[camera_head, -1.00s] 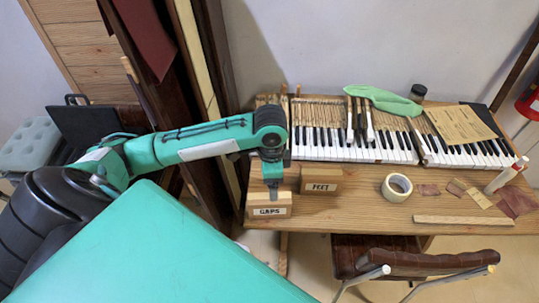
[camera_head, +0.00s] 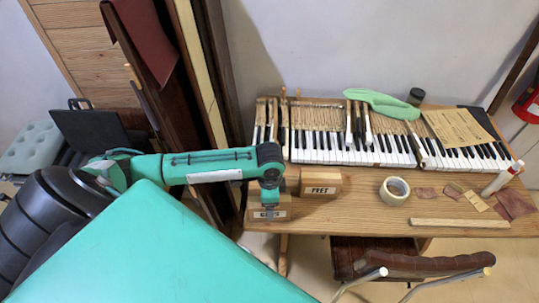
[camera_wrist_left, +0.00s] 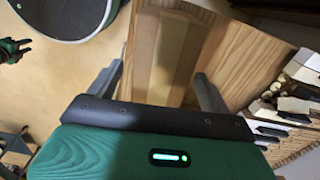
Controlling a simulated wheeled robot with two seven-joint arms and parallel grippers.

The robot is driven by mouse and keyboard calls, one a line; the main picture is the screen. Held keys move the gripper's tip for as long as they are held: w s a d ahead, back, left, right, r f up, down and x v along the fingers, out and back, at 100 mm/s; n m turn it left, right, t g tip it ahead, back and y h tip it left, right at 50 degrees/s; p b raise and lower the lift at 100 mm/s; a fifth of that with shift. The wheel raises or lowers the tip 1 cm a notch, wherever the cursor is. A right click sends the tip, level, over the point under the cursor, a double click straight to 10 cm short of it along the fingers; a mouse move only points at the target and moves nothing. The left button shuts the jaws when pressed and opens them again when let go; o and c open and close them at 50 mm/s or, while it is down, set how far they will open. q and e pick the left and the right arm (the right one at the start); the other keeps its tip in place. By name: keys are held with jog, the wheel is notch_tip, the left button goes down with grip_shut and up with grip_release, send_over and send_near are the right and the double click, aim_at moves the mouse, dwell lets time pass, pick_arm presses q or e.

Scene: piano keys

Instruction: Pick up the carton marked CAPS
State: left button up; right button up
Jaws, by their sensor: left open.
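The carton marked CAPS (camera_head: 283,212) is a small tan box at the left front of the wooden desk. My left gripper hides part of its label in the head view. My left gripper (camera_head: 269,207) is over the carton, pointing down. In the left wrist view my left gripper (camera_wrist_left: 160,74) is open, with one finger on each side of the tan carton (camera_wrist_left: 171,45). I cannot tell whether the fingers touch it.
A second carton (camera_head: 321,187), its label hard to read, stands just behind and to the right. Piano keys (camera_head: 350,148) lie behind it. A tape roll (camera_head: 395,190) and wooden strip (camera_head: 458,223) lie to the right. A chair (camera_head: 400,262) stands in front of the desk (camera_head: 370,216).

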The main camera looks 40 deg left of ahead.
pick_arm(q)
jog(key=shift+f, duration=1.2)
jog(key=c, duration=1)
jog(key=shift+c, duration=1)
jog(key=shift+r, duration=0.15)
